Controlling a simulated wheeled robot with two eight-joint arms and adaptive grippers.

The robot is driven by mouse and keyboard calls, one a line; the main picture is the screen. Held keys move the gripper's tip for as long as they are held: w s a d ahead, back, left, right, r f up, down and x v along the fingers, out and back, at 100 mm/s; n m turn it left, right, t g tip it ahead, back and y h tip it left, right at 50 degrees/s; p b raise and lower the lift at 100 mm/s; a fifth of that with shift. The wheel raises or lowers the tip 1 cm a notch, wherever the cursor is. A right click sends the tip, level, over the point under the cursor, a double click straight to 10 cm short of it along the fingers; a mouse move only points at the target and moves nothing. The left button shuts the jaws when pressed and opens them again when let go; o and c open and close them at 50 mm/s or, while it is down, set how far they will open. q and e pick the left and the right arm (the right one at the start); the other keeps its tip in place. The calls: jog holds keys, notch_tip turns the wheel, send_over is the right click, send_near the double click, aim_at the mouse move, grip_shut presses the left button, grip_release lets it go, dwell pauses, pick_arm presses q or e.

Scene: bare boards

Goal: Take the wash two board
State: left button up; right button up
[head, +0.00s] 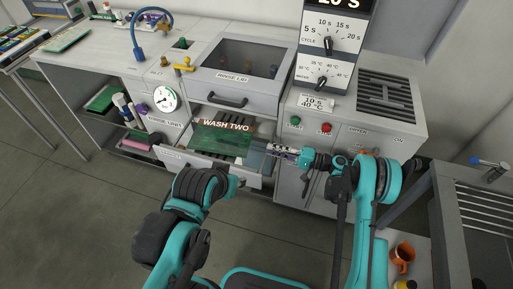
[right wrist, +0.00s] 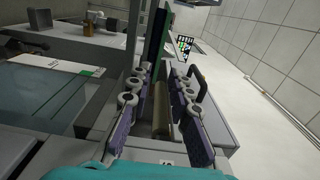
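A green board (head: 222,137) stands in the pulled-out drawer (head: 205,171) below the rinse unit, with the words WASH TWO showing at its top. My right gripper (head: 277,151) reaches in from the right at the board's right end. In the right wrist view, its two purple-padded fingers (right wrist: 157,103) stand apart, with the green board (right wrist: 157,38) upright and nearly edge-on ahead between them. I see no clear contact with the pads. My left gripper (head: 238,182) is at the drawer's front; its fingers are too small and dark to read.
The rinse unit lid (head: 244,58) is above the drawer, with a dark handle on the front. A dryer cabinet (head: 365,120) with dials and buttons stands right of it. A shelf (head: 108,115) holds items on the left. The floor in front is clear.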

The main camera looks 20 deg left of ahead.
aim_at(250, 140)
jog(key=a, duration=1)
jog(key=shift+w, duration=0.15)
grip_shut()
jog(key=shift+r, duration=0.15)
notch_tip(250, 140, up, 2)
jog(key=shift+r+p, duration=0.25)
jog(key=shift+p, duration=0.35)
jog(key=shift+f, duration=0.1)
jog(key=shift+d, duration=0.15)
